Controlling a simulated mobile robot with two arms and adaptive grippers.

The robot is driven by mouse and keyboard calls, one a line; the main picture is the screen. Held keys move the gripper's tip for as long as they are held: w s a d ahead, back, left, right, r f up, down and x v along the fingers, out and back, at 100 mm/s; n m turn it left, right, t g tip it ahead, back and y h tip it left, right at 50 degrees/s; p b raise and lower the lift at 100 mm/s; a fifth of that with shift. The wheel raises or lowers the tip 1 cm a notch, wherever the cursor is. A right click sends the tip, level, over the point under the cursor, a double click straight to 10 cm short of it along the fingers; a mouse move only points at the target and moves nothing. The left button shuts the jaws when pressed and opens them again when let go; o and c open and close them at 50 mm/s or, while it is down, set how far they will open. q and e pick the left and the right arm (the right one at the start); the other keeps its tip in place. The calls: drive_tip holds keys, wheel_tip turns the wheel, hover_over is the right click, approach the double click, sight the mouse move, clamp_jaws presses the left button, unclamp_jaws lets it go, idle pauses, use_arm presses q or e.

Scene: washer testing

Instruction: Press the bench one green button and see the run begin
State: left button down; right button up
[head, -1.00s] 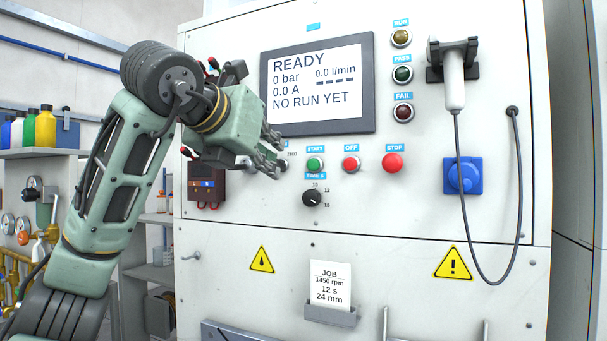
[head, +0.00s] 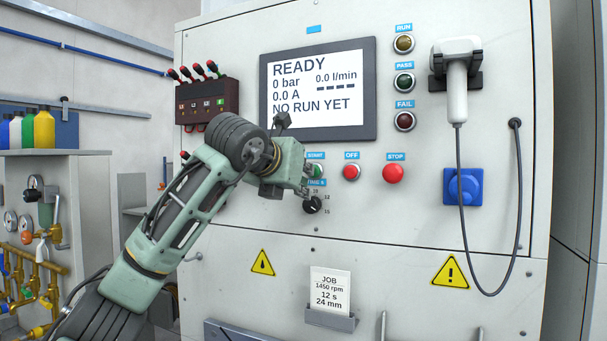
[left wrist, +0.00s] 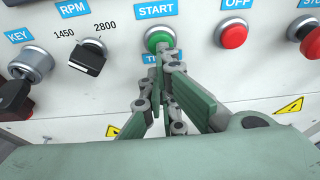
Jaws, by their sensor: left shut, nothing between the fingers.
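The green button (left wrist: 160,38) under the START label shows in the left wrist view. In the head view its right part (head: 319,171) shows beside my gripper. My left gripper (left wrist: 165,58) is shut and empty, its fingertips at the button's lower edge in the picture. I cannot tell whether they touch it. In the head view my left gripper (head: 307,182) is at the panel, mostly hidden behind its own wrist. The screen (head: 318,90) reads READY, with 0 bar, 0.0 l/min and 0.0 A. The RUN lamp (head: 404,43) looks dull amber. My right gripper is out of view.
Red OFF (head: 352,172) and STOP (head: 393,173) buttons sit right of START. A black timer dial (head: 312,204) is just below. The RPM selector (left wrist: 88,55) and key switch (left wrist: 32,62) lie left of START. A cabled handheld device (head: 457,85) hangs at right.

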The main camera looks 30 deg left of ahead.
use_arm(q)
drive_tip(key=shift+w, duration=0.1)
drive_tip(key=shift+w+r+p, duration=0.15)
drive_tip(key=shift+w+p, duration=0.3)
drive_tip(key=shift+w, duration=0.15)
drive_tip(key=shift+s+r, duration=0.15)
drive_tip(key=shift+w+f, duration=0.2)
drive_tip(key=shift+f, duration=0.05)
drive_tip(key=v, duration=0.8)
drive_tip(key=shift+r, duration=0.2)
drive_tip(key=shift+s, duration=0.1)
